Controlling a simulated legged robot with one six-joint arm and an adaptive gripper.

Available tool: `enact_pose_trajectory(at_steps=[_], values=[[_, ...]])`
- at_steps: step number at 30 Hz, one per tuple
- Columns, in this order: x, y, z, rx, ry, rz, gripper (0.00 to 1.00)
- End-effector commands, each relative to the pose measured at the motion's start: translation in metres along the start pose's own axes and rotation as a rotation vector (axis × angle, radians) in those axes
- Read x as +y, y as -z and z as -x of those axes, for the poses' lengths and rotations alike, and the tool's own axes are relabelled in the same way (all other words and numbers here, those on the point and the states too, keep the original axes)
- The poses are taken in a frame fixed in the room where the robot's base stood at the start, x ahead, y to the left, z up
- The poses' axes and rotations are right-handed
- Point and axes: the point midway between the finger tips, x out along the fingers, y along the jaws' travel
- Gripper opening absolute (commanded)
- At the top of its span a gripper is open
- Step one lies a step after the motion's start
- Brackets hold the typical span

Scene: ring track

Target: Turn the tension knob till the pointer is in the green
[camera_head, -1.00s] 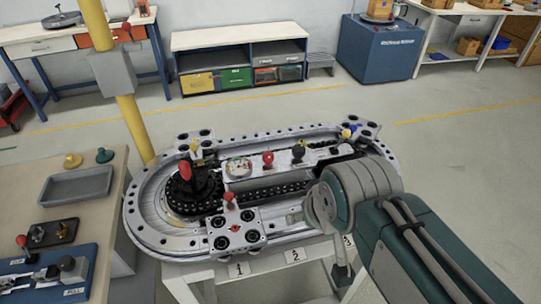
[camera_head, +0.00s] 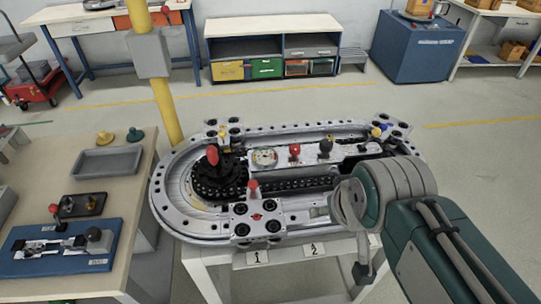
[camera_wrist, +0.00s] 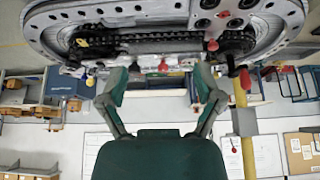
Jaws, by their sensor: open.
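The ring track (camera_head: 200,225) stands on a light table, with a black chain along its channel. On its middle panel sit a small round gauge (camera_head: 264,157), a red-topped knob (camera_head: 294,150) and a black knob (camera_head: 326,146). I cannot tell which knob sets tension, and the gauge's pointer and colours are too small to read. My gripper (camera_wrist: 161,88) is open and empty in the wrist view, its two fingers apart. A red knob (camera_wrist: 163,66) shows between and beyond the fingertips, apparently untouched. In the head view my arm covers the track's right front.
A larger red-topped lever (camera_head: 213,156) stands at the track's left, and a red knob (camera_head: 253,188) on the front block. A yellow post (camera_head: 167,90) rises behind. A side table (camera_head: 115,180) at left holds a grey tray (camera_head: 108,162) and a blue fixture (camera_head: 60,250).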

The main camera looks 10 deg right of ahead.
Motion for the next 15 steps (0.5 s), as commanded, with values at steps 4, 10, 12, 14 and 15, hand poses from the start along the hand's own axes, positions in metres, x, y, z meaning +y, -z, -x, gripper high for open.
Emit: enact_pose_trajectory(at_steps=[4,10,12,14,15], values=[[0.001,0.010,0.001,-0.015,-0.003,-0.031,0.91],[0.007,0.048,0.000,-0.078,-0.017,-0.168,0.91],[0.010,0.062,-0.002,-0.100,-0.025,-0.221,0.91],[0.013,0.074,-0.004,-0.119,-0.031,-0.267,0.91],[0.014,0.082,-0.006,-0.131,-0.036,-0.296,0.91]])
